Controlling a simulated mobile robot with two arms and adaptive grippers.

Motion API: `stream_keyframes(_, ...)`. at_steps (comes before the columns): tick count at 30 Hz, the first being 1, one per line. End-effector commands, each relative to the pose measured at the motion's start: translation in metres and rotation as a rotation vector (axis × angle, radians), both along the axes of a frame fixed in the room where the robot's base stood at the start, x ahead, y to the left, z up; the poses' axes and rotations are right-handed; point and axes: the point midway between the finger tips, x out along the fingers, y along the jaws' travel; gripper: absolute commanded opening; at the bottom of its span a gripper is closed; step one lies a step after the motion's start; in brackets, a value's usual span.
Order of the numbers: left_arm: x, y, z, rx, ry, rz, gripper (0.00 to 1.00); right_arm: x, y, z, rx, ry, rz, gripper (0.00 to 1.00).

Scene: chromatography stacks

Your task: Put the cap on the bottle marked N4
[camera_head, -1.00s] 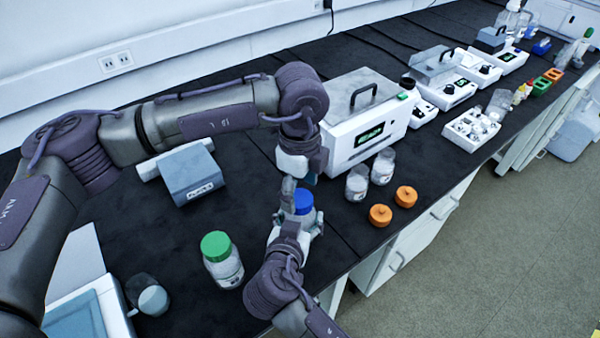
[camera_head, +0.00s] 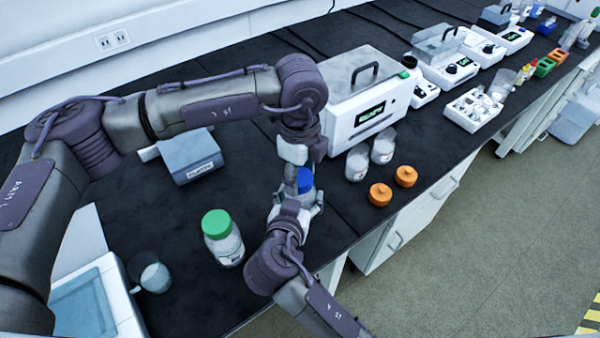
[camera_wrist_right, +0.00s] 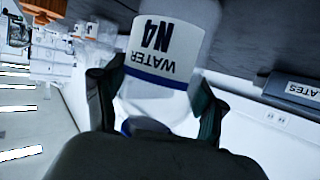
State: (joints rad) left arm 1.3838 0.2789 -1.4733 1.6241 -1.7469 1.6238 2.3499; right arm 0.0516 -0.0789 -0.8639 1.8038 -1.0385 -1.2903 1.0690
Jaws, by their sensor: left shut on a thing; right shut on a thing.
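The bottle marked WATER N4 (camera_wrist_right: 165,45) fills the top of the right wrist view, its label upside down in that picture. In the head view the clear bottle (camera_head: 307,196) is partly hidden by my grippers. My right gripper (camera_head: 299,206) is shut around it; dark fingers (camera_wrist_right: 155,105) show on both its sides. A blue cap (camera_head: 305,178) is at the bottle's top. My left gripper (camera_head: 294,180) is shut on the cap from above. I cannot tell whether the cap is seated on the neck.
A green-capped bottle (camera_head: 222,238) and a beaker (camera_head: 152,276) stand to the left. Two clear bottles (camera_head: 357,162) (camera_head: 383,145) and two orange caps (camera_head: 380,194) (camera_head: 405,176) are to the right, before a white instrument (camera_head: 368,105). The bench's front edge is close.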

Motion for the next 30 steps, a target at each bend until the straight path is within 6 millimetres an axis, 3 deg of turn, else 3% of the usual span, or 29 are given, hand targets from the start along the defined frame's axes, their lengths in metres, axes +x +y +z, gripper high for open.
stream_keyframes(5, -0.0004, 0.0003, -0.0001, 0.001, 0.001, -0.190, 0.11, 0.0002, -0.0003, -0.0002, 0.000, 0.000, -0.001, 0.00)
stream_keyframes(30, 0.0005, 0.0008, -0.0017, 0.000, 0.001, -2.387, 0.11, 0.0003, -0.0008, -0.0002, -0.001, 0.000, -0.002, 0.00)
